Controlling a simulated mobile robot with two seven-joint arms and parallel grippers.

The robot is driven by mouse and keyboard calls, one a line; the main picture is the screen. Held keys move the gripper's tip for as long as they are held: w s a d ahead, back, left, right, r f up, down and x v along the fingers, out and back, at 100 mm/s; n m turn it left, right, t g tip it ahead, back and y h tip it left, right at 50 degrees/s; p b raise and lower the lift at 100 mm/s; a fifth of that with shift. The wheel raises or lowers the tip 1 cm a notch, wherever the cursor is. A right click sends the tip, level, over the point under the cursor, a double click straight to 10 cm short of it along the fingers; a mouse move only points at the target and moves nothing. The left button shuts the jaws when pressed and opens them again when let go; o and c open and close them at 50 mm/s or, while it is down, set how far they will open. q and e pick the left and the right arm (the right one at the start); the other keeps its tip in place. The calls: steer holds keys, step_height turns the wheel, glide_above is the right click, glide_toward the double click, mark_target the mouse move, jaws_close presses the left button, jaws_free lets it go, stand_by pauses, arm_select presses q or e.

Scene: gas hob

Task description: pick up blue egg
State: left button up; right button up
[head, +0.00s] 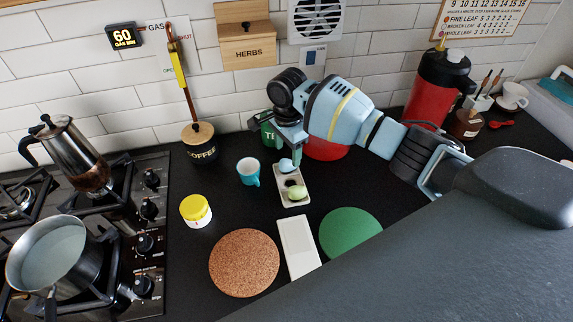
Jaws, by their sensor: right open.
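The blue egg (286,165) sits at the far end of a small pale egg tray (293,203) on the dark worktop. A pale green egg (297,192) sits in the nearer part of the same tray, with a dark empty-looking hollow between them. My right gripper (290,152) reaches in from the right and points down just above and behind the blue egg. It is open, with nothing seen held in it; whether a finger touches the egg is too small to tell. My left gripper is not in view.
A turquoise mug (249,171) stands close left of the tray. A green tin (268,130) and a red object (325,150) stand behind, near my right arm. A yellow-lidded jar (196,211), cork mat (244,262), white slab (298,247) and green mat (350,233) lie in front.

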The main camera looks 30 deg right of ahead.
mark_target(287, 160)
step_height(287, 160, down, 4)
steer(key=shift+r, duration=0.1)
steer(key=c, duration=0.8)
steer(key=shift+o, duration=0.2)
steer(key=shift+r, duration=0.1)
